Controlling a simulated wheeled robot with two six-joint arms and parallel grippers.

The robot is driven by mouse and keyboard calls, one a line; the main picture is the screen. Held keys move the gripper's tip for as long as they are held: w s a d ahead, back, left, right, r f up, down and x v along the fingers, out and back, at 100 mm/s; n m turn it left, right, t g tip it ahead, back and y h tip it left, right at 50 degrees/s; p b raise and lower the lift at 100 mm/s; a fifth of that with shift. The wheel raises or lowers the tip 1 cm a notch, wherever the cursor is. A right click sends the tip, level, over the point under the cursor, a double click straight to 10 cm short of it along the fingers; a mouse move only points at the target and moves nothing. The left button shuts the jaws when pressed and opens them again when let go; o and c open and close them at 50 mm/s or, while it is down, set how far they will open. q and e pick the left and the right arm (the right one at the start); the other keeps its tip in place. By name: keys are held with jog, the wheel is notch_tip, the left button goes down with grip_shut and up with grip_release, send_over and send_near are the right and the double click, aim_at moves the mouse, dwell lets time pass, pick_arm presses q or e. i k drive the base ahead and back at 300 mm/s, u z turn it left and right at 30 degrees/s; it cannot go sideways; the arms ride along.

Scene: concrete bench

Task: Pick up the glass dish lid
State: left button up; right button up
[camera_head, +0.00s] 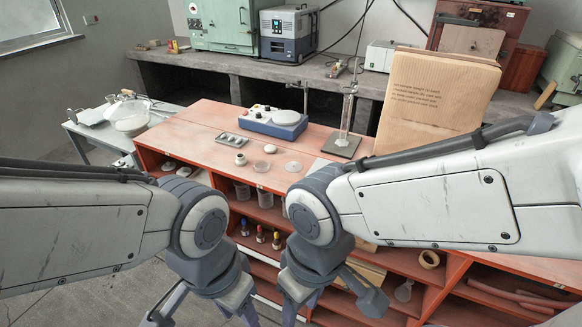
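Several small round pieces lie on the red bench top between my arms. A clear, shallow glass dish (261,166) lies near its front edge. A flat, pale round disc (293,166) lies to its right, and a smaller pale disc (270,149) lies behind. I cannot tell for sure which one is the glass dish lid. My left gripper (203,314) and my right gripper (328,310) hang low in front of the bench, well below its top. Their fingers stand apart with nothing seen between them. Neither gripper touches the round pieces.
A white-and-blue instrument (272,122), a metal tray (232,140) and a stand with a glass cylinder (345,133) stand behind the discs. A small white pot (240,159) sits left of the dish. A large printed board (435,100) stands at right. Shelves below hold bottles (260,234).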

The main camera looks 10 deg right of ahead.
aim_at(293, 166)
jog(key=u, duration=0.4)
jog(key=i, duration=1.05)
jog(key=z, duration=0.35)
